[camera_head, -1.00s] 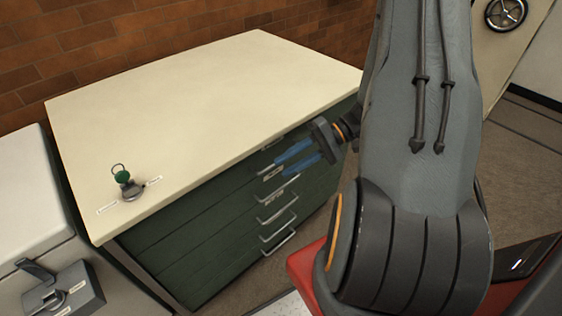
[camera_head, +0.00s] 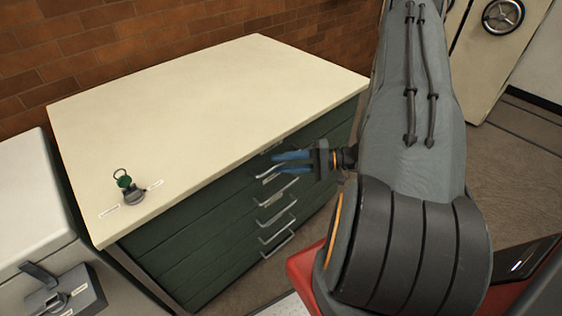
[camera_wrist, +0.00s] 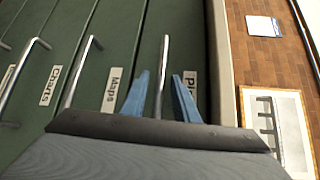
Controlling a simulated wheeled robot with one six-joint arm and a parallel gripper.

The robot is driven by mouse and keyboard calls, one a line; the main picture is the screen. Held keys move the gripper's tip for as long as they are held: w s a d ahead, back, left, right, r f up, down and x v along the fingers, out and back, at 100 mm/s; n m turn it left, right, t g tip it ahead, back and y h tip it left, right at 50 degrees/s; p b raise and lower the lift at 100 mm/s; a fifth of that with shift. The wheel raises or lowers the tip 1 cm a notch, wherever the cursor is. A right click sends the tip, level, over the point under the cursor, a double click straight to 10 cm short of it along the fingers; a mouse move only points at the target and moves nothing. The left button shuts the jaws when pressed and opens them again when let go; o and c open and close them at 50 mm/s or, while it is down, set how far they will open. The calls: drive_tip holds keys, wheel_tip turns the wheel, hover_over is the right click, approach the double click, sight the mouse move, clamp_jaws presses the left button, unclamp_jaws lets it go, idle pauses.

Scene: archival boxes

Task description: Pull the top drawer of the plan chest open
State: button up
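The plan chest (camera_head: 190,232) is dark green with a cream top and a stack of drawers with metal bar handles. My gripper (camera_head: 276,163) is at its front, just below the top edge, with two blue fingers apart. In the wrist view, my gripper (camera_wrist: 160,92) has one finger on each side of the top drawer's handle (camera_wrist: 163,60), with gaps between. A label partly hidden by a finger, starting "Pl", is beside that handle. The top drawer looks flush with the others. The handle's near end is hidden.
A green-topped object with a ring (camera_head: 125,185) stands on the chest's near left corner. A pale cabinet with a grey latch box (camera_head: 65,295) is at left. A safe door with a wheel (camera_head: 503,15) is back right.

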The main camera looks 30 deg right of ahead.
drive_tip(key=shift+w+a+f, duration=0.1)
drive_tip(key=shift+w+a, duration=0.1)
drive_tip(key=shift+a, duration=0.1)
clamp_jaws()
